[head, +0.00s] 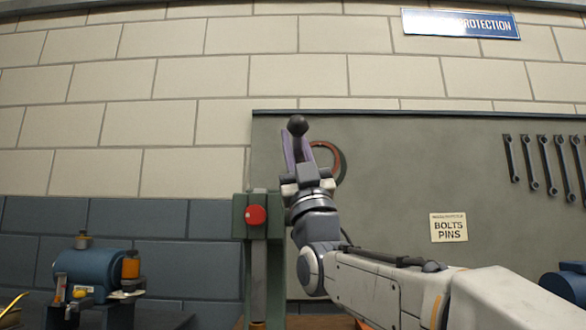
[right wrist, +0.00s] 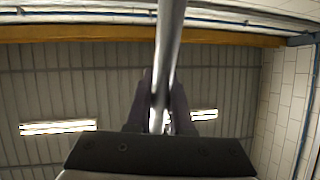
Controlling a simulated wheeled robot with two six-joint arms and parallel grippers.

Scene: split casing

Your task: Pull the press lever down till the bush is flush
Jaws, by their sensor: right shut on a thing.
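The press (head: 240,230) has a green head with a red round cap and a grey ram below it. Its lever ends in a dark ball knob (head: 297,125), which is high up, above and right of the press head. My right gripper (head: 296,158) is shut on the lever just below this knob. In the right wrist view the lever (right wrist: 169,45) is a metal rod running between the two dark fingers (right wrist: 158,115). The bush is not visible in either view, and my left gripper is not in view.
A grey-green board (head: 400,160) behind my right arm carries several spanners (head: 545,165), a ring and a bolts-and-pins label (head: 449,227). A blue machine (head: 95,272) stands at lower left. The space above the knob looks clear.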

